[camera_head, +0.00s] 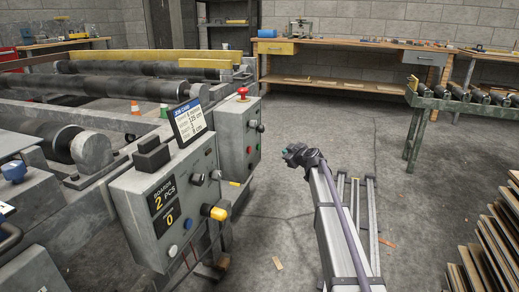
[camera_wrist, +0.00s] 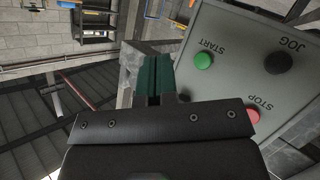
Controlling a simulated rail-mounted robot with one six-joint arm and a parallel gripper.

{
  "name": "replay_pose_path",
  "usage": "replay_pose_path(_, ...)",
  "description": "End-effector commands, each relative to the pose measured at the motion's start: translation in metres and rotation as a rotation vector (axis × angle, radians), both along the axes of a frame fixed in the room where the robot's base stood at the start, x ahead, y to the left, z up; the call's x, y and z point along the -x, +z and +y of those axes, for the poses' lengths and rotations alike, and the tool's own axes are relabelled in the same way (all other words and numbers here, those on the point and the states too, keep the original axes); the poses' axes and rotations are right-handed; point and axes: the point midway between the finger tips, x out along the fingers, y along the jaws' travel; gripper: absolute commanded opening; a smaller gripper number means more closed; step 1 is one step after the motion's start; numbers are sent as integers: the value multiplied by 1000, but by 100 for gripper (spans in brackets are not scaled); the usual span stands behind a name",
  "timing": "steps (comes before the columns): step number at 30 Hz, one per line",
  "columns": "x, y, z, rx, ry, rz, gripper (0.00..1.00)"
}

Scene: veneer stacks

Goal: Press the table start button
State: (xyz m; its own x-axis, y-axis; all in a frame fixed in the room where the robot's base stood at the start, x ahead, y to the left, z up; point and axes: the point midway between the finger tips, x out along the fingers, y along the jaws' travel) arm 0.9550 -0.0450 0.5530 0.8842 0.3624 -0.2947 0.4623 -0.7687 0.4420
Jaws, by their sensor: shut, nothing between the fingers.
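In the wrist view, a grey control panel (camera_wrist: 232,42) fills the upper right, its labels upside down. It has a green button (camera_wrist: 203,60) marked START, a black JOG button (camera_wrist: 278,62) and a red STOP button (camera_wrist: 252,115). My gripper (camera_wrist: 155,62) has its dark green fingers shut together and empty. In that picture the fingertips lie left of START, apart from it; their depth gap is hard to judge. In the head view, my gripper (camera_head: 289,155) is right of the grey button box (camera_head: 239,140), with open space between them.
A nearer control box with display (camera_head: 165,207) and a yellow knob (camera_head: 215,212) stands left of my arm. A red mushroom button (camera_head: 242,92) tops the farther box. Rollers (camera_head: 120,86) lie behind. Stacked boards (camera_head: 490,245) stand far right; the floor between is mostly clear.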

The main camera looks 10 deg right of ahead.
Motion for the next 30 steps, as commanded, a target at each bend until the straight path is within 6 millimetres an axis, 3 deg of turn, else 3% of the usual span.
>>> replay_pose_path(15, -30, 0, 64, 0, 1, 1, 0)
replay_pose_path(30, -33, 0, 73, 0, 0, 1, 0)
